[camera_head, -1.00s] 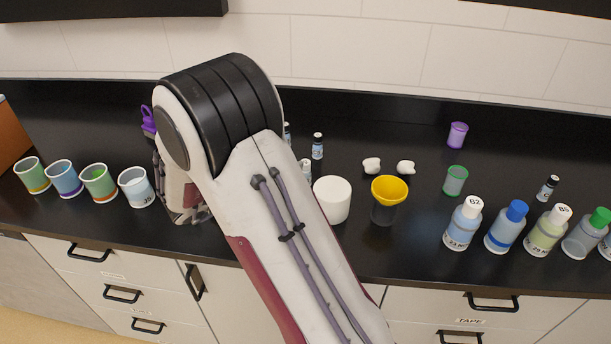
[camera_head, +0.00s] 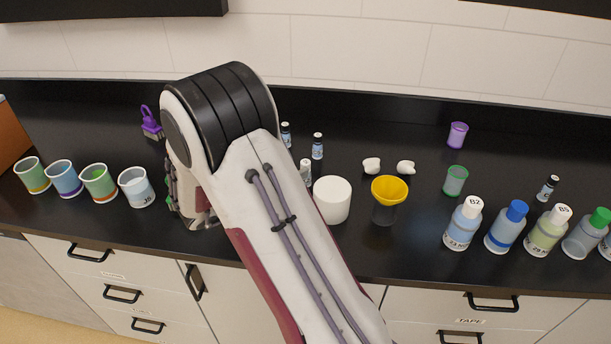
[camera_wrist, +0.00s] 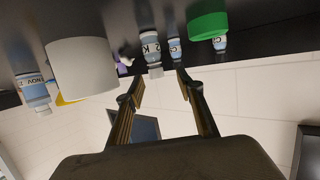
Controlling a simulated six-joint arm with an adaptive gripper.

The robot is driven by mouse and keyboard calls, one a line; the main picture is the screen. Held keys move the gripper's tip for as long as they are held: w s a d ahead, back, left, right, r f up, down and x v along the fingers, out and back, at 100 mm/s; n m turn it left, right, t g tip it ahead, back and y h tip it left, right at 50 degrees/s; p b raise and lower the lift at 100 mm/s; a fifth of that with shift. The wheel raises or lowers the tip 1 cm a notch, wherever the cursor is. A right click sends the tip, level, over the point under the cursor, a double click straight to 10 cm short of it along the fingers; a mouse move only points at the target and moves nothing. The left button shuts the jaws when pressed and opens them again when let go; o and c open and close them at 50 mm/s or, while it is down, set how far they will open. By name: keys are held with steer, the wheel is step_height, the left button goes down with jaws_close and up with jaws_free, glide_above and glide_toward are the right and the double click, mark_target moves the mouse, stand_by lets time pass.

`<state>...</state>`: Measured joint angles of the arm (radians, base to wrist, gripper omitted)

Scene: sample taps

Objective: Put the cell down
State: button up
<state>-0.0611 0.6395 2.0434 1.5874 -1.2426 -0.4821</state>
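My gripper (camera_wrist: 160,84) shows in the wrist view with its two fingers apart and nothing clearly held between them. In the head view my own arm hides most of it. I cannot tell for sure which thing is the cell. Small labelled vials with dark caps (camera_head: 317,146) stand on the black counter just right of my arm, and a white-capped vial (camera_head: 305,172) stands nearer. In the wrist view, which looks tilted over, a labelled vial (camera_wrist: 151,50) appears beyond the fingertips. A green round thing (camera_wrist: 208,26) is to its right.
A white cylinder (camera_head: 332,201) and a yellow funnel on a dark cup (camera_head: 388,190) stand right of my arm. Several bottles (camera_head: 463,224) line the right front. The back right counter has free room.

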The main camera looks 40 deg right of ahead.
steer(key=shift+d+f, duration=0.1)
steer(key=shift+d, duration=0.15)
steer(key=shift+d+f, duration=0.1)
steer(key=shift+d+f, duration=0.5)
steer(key=shift+d, duration=0.35)
steer(key=shift+d+f, duration=0.45)
steer(key=shift+d, duration=0.4)
steer(key=shift+w+d+f, duration=0.15)
steer(key=shift+d+f, duration=0.05)
steer(key=shift+d, duration=0.4)
jaws_close()
